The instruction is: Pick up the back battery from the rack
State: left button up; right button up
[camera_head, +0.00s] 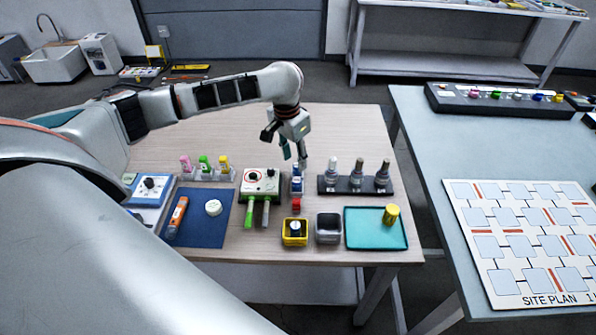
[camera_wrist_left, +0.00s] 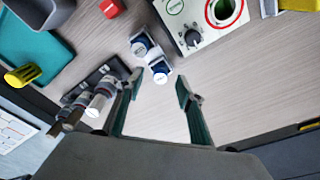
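A small pale rack (camera_wrist_left: 152,58) holds two upright blue batteries with white tops. The back battery (camera_wrist_left: 160,71) is the one nearer my gripper in the left wrist view, and the front battery (camera_wrist_left: 140,46) stands beyond it. In the head view the blue batteries (camera_head: 297,180) stand right of the tester, partly overlapping each other. My left gripper (camera_head: 294,157) is above and just behind the rack, pointing down. In the left wrist view its fingers (camera_wrist_left: 159,86) are open and apart, with the back battery just beyond the gap. Nothing is held. My right gripper is not in view.
A tester (camera_head: 261,180) with a knob stands left of the rack. A dark holder (camera_head: 341,190) with three grey bottles stands to the right. A red block (camera_head: 296,204), a yellow bin (camera_head: 294,241), a grey bin (camera_head: 328,236) and a teal tray (camera_head: 375,238) lie in front. The table behind is clear.

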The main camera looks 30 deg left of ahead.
aim_at(297, 171)
pick_arm(q)
jog(key=f, duration=0.2)
jog(key=w+f+b, duration=0.1)
jog(key=f, duration=0.1)
jog(key=shift+d, duration=0.1)
jog(key=shift+w+f+b, duration=0.2)
jog(key=shift+f+b, duration=0.1)
jog(key=shift+f, duration=0.05)
jog(key=shift+r, duration=0.1)
jog(key=shift+c, duration=0.3)
grip_shut()
